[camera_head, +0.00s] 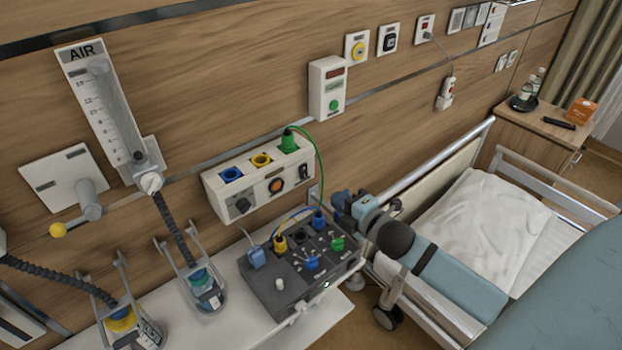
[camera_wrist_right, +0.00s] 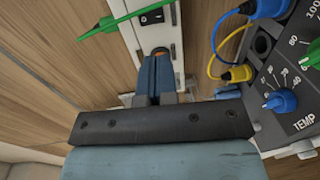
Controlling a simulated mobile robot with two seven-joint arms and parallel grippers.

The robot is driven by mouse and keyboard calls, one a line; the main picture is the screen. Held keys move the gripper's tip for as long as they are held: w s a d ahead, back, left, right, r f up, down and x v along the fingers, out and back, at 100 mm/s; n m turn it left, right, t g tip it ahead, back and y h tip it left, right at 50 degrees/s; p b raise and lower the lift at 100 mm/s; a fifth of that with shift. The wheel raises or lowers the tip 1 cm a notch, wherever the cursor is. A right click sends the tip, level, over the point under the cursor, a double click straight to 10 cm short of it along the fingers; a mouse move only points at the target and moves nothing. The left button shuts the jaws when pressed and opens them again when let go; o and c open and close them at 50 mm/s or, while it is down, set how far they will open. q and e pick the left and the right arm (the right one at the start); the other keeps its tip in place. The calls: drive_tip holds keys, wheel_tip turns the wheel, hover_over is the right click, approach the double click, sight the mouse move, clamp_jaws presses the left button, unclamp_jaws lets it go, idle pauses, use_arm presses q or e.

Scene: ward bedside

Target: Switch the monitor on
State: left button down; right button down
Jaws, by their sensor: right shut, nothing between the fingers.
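No thing with a clear monitor screen shows. A dark grey console (camera_head: 290,298) with dials and plugged leads sits on the white shelf; a small green light shows on its front edge. Its TEMP dial (camera_wrist_right: 280,100) is in the wrist view. A white wall panel (camera_head: 228,205) carries coloured sockets, a black knob, an orange button (camera_head: 277,186) and a black rocker switch (camera_head: 304,172). My right gripper (camera_head: 342,204) is shut and empty, right of the panel in the head view. My left gripper is out of view.
A green lead runs from the panel's green plug (camera_head: 289,141) down near my right gripper. A white wall box (camera_head: 327,90) has a red window and green button. Suction jars (camera_head: 204,290) stand left of the console. A bed (camera_head: 490,210) is at right.

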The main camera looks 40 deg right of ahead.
sight(305, 177)
drive_tip(key=w, duration=0.3)
drive_tip(key=w+p, duration=0.1)
drive_tip(key=w, duration=0.2)
drive_tip(key=w+f+p, duration=0.1)
drive_tip(key=w, duration=0.3)
drive_tip(key=shift+w+a, duration=0.1)
drive_tip(key=shift+a, duration=0.3)
drive_tip(key=shift+w+f, duration=0.15)
drive_tip(key=shift+w, duration=0.05)
drive_tip(key=shift+w+b, duration=0.15)
drive_tip(key=shift+b, duration=0.2)
drive_tip(key=shift+f, duration=0.1)
